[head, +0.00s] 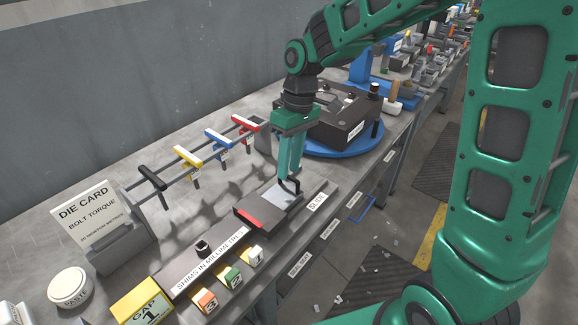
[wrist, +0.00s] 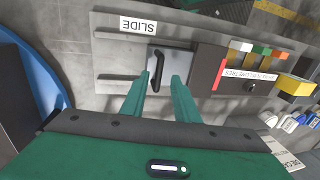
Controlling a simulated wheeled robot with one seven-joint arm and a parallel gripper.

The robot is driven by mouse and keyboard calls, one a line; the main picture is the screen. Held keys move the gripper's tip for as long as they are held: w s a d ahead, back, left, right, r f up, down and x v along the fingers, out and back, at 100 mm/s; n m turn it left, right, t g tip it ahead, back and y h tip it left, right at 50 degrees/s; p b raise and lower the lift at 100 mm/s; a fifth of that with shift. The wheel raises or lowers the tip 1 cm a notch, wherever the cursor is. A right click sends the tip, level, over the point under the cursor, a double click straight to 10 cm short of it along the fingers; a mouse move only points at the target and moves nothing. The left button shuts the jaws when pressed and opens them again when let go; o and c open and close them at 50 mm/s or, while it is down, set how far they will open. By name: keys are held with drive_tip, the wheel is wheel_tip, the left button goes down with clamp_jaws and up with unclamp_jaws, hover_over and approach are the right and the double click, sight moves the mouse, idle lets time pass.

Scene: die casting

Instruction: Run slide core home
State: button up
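The slide core (head: 277,196) is a pale grey block with a black upright loop handle (head: 291,184), lying on a dark base labelled SLIDE. It also shows in the wrist view (wrist: 181,62), with its handle (wrist: 157,70) near its left edge. A dark block with a red strip (head: 249,217) sits beside the core; in the wrist view the red strip (wrist: 218,73) is right of it. My gripper (head: 289,176) points down at the handle. In the wrist view my gripper (wrist: 160,77) is open, with the handle between its fingertips and visible gaps on both sides.
A rack with black, yellow, blue and red T-handles (head: 204,145) stands behind. Numbered shim blocks (head: 233,277) and a die card (head: 86,213) are at the front left. A dark die block on a blue turntable (head: 345,143) stands close behind my gripper.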

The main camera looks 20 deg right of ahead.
wheel_tip(320, 180, up, 9)
drive_tip(key=w+d, duration=0.1)
drive_tip(key=shift+d+r, duration=0.2)
drive_tip(key=shift+d, duration=0.05)
drive_tip(key=shift+w, duration=0.1)
drive_tip(key=s+d+f+m+t+h, duration=0.1)
drive_tip(key=s+d+m, duration=0.3)
drive_tip(key=s+d, duration=0.3)
drive_tip(key=s+d+m, duration=0.4)
drive_tip(key=s+d, duration=0.2)
drive_tip(key=d, duration=0.4)
drive_tip(key=s+d+f+m, duration=0.2)
drive_tip(key=s+d, duration=0.1)
drive_tip(key=s, duration=0.3)
drive_tip(key=s+d+f+m, duration=0.2)
drive_tip(key=s+d+m, duration=0.1)
drive_tip(key=s, duration=0.4)
drive_tip(key=shift+s+d+f+m+h, duration=0.25)
drive_tip(key=shift+d+f+m+h, duration=0.05)
drive_tip(key=shift+d, duration=0.15)
drive_tip(key=shift+w, duration=0.15)
